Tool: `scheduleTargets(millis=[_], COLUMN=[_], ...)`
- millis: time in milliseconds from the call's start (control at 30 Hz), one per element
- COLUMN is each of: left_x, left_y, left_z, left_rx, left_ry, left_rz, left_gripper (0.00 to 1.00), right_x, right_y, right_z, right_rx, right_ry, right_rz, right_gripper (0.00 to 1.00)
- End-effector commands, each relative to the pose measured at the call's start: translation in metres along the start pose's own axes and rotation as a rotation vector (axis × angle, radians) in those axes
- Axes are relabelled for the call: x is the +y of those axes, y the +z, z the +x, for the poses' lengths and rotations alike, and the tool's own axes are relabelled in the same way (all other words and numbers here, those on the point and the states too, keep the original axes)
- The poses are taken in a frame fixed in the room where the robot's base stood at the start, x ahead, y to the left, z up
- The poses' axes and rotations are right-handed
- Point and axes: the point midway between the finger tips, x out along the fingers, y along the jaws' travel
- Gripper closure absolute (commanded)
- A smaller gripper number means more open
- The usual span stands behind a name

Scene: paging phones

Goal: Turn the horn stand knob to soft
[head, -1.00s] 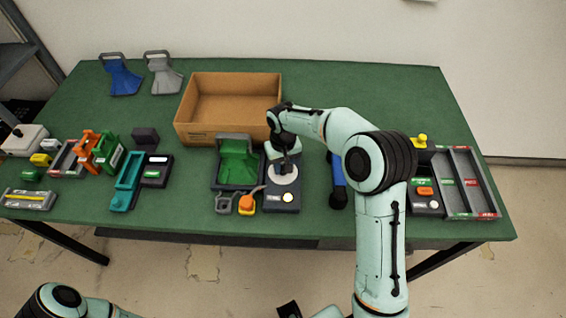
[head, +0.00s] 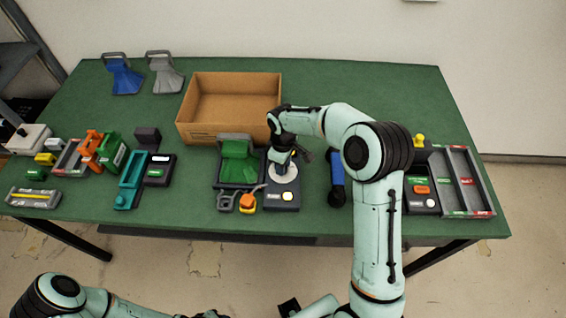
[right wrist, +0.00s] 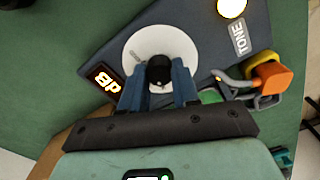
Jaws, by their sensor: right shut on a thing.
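The horn stand (head: 281,197) is a dark box near the table's front edge. It has a white round dial (head: 287,174) and a lit button at its front. The dial (right wrist: 182,40) also shows in the right wrist view, with the black knob (right wrist: 159,70) at its middle. My right gripper (right wrist: 160,88) is shut on the knob, its two blue fingers either side. A green horn (head: 238,165) stands in the dark cradle left of the dial. Any soft marking is unreadable. My left arm is at the bottom left; its gripper end is mostly cut off by the frame edge.
An open cardboard box (head: 232,134) stands behind the stand. An orange piece (head: 247,201) sits close at its left front. A blue handset (head: 337,178) lies to the right. Several small devices fill the left side; a divided tray (head: 463,182) is at the right. The back right is clear.

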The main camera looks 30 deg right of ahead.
Motion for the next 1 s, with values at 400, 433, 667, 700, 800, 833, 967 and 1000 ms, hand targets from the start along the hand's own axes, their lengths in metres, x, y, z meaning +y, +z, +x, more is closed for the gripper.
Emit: scheduleTargets(millis=[400,433,667,700,800,833,967,1000], left_x=[0.001,0.001,0.001,0.001,0.0009,0.0009,0.0009,0.0009], left_y=[-0.0009,-0.0009,-0.0009,-0.0009,-0.0008,-0.0008,-0.0008,-0.0009], left_z=[-0.0019,-0.0019,-0.0018,-0.0018,-0.0018,-0.0018,-0.0017,-0.0018], left_rx=[0.001,0.001,0.001,0.001,0.001,0.001,0.001,0.001], left_ry=[0.0,0.0,0.0,0.0,0.0,0.0,0.0,0.0], left_rz=[0.001,0.001,0.0,0.0,0.0,0.0,0.0,0.0], left_gripper=[0.57,0.57,0.57,0.57,0.57,0.57,0.57,0.57], right_x=[0.0009,0.0009,0.0009,0.0008,0.0006,0.0006,0.0003,0.0003], right_y=[-0.001,-0.001,-0.0009,-0.0009,-0.0007,-0.0007,-0.0004,-0.0004], right_z=[-0.0015,-0.0015,-0.0015,-0.0015,-0.0011,-0.001,-0.0006,-0.0009], right_rx=[0.004,0.004,0.004,0.004,0.003,0.003,0.002,0.002], right_ry=[0.004,0.004,0.004,0.004,0.003,0.003,0.002,0.002], right_rz=[-0.053,-0.053,-0.052,-0.052,-0.051,-0.051,-0.051,-0.05], right_gripper=[1.0,1.0,0.63,0.5,0.44,0.44,0.44,0.44])
